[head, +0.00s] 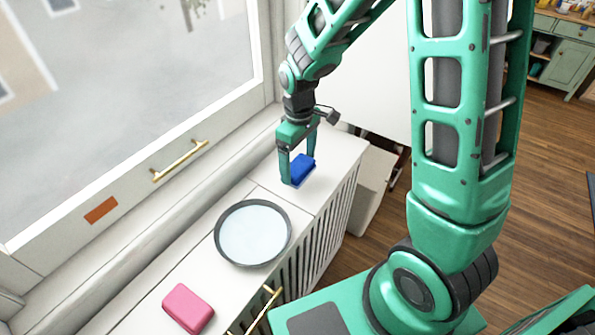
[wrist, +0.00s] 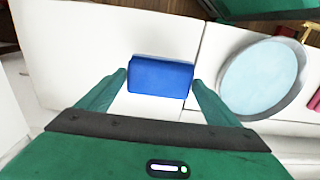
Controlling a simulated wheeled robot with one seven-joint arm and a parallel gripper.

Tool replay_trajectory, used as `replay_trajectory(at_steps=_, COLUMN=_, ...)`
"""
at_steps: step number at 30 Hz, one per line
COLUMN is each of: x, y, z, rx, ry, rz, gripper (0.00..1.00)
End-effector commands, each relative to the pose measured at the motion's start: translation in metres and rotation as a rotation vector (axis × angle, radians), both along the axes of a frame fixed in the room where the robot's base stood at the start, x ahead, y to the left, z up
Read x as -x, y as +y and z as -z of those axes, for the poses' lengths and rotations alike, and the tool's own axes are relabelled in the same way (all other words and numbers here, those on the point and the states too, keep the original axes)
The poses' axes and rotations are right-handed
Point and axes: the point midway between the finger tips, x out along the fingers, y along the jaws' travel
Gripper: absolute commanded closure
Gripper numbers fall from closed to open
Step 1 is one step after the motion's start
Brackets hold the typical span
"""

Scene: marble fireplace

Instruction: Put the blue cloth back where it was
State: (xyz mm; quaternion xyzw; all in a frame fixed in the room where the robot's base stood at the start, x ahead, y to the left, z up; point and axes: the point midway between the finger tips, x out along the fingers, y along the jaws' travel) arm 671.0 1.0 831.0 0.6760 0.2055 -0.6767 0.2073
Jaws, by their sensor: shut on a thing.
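The blue cloth (head: 303,169) is a small folded block over the far right part of the white ledge. My gripper (head: 300,180) points down and is shut on it, one finger on each side. In the wrist view the blue cloth (wrist: 161,76) lies between the two fingertips of my gripper (wrist: 160,82). I cannot tell whether the cloth touches the ledge or is held just above it.
A round dark-rimmed dish (head: 285,236) with a pale inside stands on the white ledge (head: 262,182), nearer than the cloth. A pink block (head: 188,308) lies at the near end. A window with a brass handle (head: 180,160) runs along the left.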

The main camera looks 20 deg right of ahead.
Motion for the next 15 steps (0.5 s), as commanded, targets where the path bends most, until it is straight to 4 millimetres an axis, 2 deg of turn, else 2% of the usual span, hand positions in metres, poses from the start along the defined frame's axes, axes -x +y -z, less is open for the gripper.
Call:
replay_trajectory(at_steps=9, x=0.0, y=-0.001, z=0.036, rx=0.001, ry=0.003, rz=0.0, gripper=0.36)
replay_trajectory(at_steps=15, x=0.0, y=-0.001, z=0.041, rx=0.0, ry=0.0, rz=0.0, gripper=0.36)
